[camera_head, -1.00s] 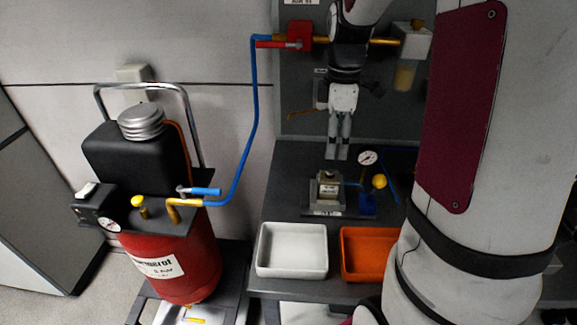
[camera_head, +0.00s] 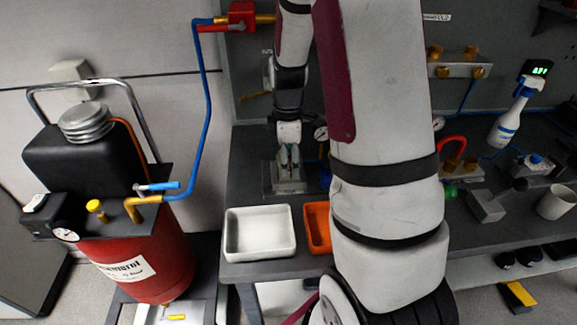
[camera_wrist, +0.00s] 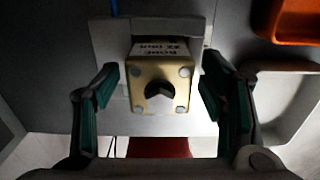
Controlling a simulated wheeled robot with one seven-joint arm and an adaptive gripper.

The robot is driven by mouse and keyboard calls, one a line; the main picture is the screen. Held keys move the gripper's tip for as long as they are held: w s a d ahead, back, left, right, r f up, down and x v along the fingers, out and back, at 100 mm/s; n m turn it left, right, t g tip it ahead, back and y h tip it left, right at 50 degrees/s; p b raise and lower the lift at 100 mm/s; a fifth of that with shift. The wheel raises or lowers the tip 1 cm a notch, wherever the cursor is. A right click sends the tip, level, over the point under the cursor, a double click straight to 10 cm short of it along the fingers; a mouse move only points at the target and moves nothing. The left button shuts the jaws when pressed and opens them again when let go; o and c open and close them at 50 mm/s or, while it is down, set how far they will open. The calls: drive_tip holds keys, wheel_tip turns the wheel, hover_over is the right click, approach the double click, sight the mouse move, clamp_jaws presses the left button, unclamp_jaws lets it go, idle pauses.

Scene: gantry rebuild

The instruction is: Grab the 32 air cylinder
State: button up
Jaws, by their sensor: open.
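The air cylinder (camera_wrist: 160,82) is a squat, brass-coloured block with bolts at its corners and a dark round opening. Its white label appears upside down in the wrist view and seems to read "BORE 32 mm". It sits on a grey plate (camera_wrist: 108,45), which also shows on the bench in the head view (camera_head: 272,188). My gripper (camera_wrist: 161,78) is open, with one green-padded finger on each side of the cylinder and visible gaps between. In the head view my gripper (camera_head: 289,158) is down at the cylinder and largely hides it.
A white tray (camera_head: 260,255) and a partly hidden orange tray (camera_head: 317,232) stand at the front of the bench. A red tank (camera_head: 150,265) with a blue hose (camera_head: 205,110) stands left. A spray bottle (camera_head: 512,115) and fittings are at right.

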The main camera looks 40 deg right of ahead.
drive_tip(key=shift+f, duration=0.5)
clamp_jaws()
